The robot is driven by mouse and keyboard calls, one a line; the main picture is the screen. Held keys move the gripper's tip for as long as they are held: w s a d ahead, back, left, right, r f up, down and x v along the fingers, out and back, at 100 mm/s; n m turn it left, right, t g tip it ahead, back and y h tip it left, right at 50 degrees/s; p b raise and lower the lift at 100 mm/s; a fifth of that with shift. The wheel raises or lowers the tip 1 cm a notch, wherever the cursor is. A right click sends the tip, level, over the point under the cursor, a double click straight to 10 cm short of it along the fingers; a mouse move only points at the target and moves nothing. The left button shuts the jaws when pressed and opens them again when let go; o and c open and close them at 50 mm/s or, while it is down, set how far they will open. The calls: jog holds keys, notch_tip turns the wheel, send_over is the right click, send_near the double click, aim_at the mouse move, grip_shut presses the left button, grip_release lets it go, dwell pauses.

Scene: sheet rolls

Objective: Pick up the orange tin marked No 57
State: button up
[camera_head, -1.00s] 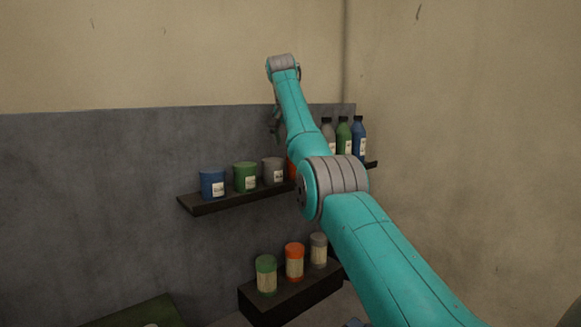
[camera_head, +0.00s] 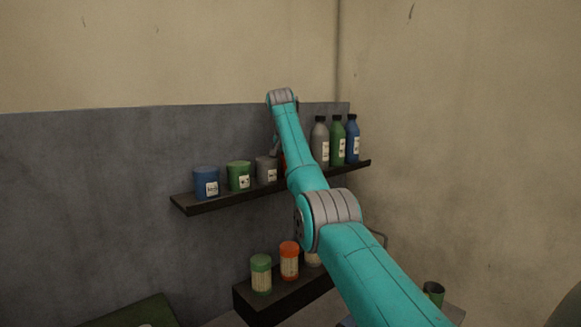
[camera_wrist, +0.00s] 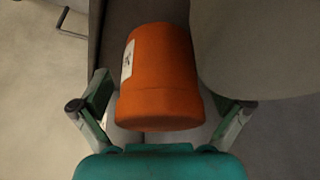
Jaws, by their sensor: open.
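The orange tin (camera_wrist: 160,75) shows in the wrist view with a white label on its left side; the marking is too small to read. In the head view my arm hides almost all of it. My gripper (camera_wrist: 163,95) is open, with one finger on each side of the tin's near end. I see a gap by the left finger; contact on the right is hard to tell. In the head view the fingers are largely hidden behind the arm at the upper shelf.
The upper shelf (camera_head: 222,199) holds a blue tin (camera_head: 206,182), a green tin (camera_head: 239,175), a grey tin (camera_head: 266,168) and, right of my arm, a grey bottle (camera_head: 320,144). A lower shelf (camera_head: 272,304) holds several jars. A large pale surface (camera_wrist: 262,45) lies close right of the tin.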

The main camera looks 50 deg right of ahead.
jog(key=c, duration=1.4)
jog(key=shift+r, duration=0.1)
